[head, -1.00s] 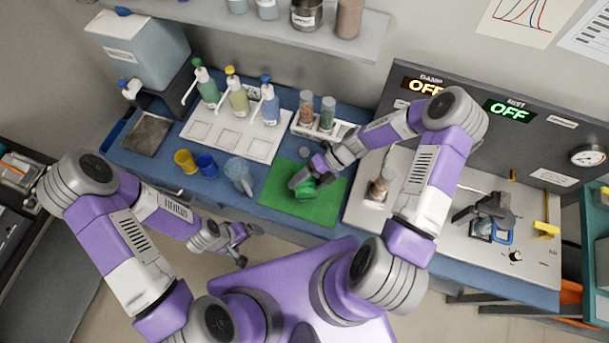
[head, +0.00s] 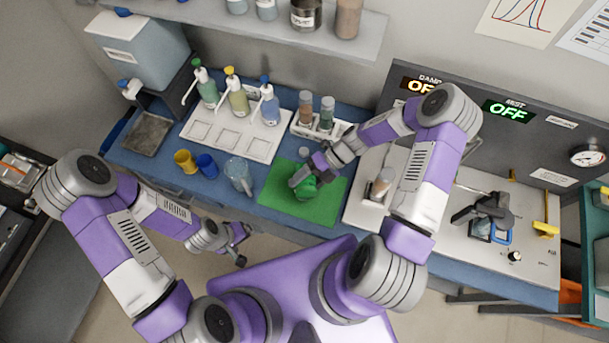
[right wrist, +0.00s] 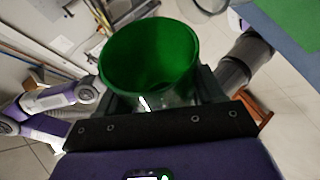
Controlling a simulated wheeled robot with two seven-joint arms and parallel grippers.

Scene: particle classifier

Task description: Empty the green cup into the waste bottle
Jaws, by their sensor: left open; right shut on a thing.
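The green cup (head: 306,189) is held by my right gripper (head: 303,180) above the green mat (head: 325,208) in the head view. In the right wrist view the cup (right wrist: 150,62) sits between the fingers, with its round mouth and dark green inner wall showing; I cannot make out contents. Its exact tilt is unclear in the head view. My left gripper (head: 238,243) is open and empty, in front of the table edge. A clear jug (head: 239,173) stands left of the mat. I cannot tell which container is the waste bottle.
Yellow (head: 186,161) and blue (head: 207,165) cups stand left of the jug. Pump bottles (head: 238,100) stand on a white tray behind. A rack (head: 322,127) with two tubes is behind the mat. A white machine plate (head: 430,215) lies to the right.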

